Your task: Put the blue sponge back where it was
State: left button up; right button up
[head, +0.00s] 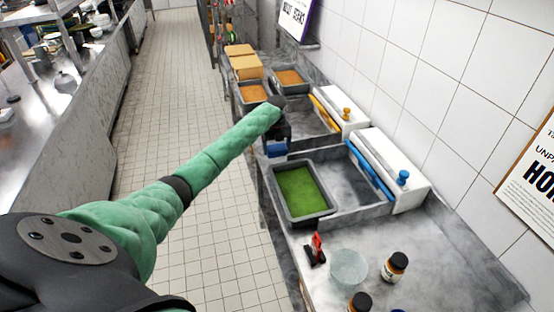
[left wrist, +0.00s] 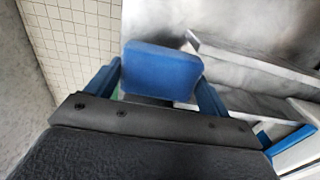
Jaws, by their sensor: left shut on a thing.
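My left gripper (head: 276,138) is shut on the blue sponge (left wrist: 162,70). In the head view the sponge (head: 277,149) shows small under the gripper, just beyond the far edge of the grey tray with green contents (head: 302,222). In the left wrist view it sits between the two blue fingers and appears clear of the counter. My right gripper is not in view.
An empty grey section of counter (head: 352,192) lies right of the green tray, beside a white block with a blue knob (head: 403,177). A yellow-knobbed block (head: 347,114) and trays with orange contents (head: 253,93) stand farther back. A bowl (head: 348,268) and bottles (head: 394,267) stand nearer.

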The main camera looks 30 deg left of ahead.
aim_at(277, 163)
pick_arm(q)
notch_tip(277, 163, down, 3)
jog(key=shift+r+b, duration=0.1)
jog(key=shift+b, duration=0.45)
jog(key=shift+f+b, duration=0.75)
jog(key=shift+f, duration=0.15)
jog(key=shift+f+b, duration=0.35)
jog(key=shift+f, duration=0.2)
jog(key=o, duration=0.8)
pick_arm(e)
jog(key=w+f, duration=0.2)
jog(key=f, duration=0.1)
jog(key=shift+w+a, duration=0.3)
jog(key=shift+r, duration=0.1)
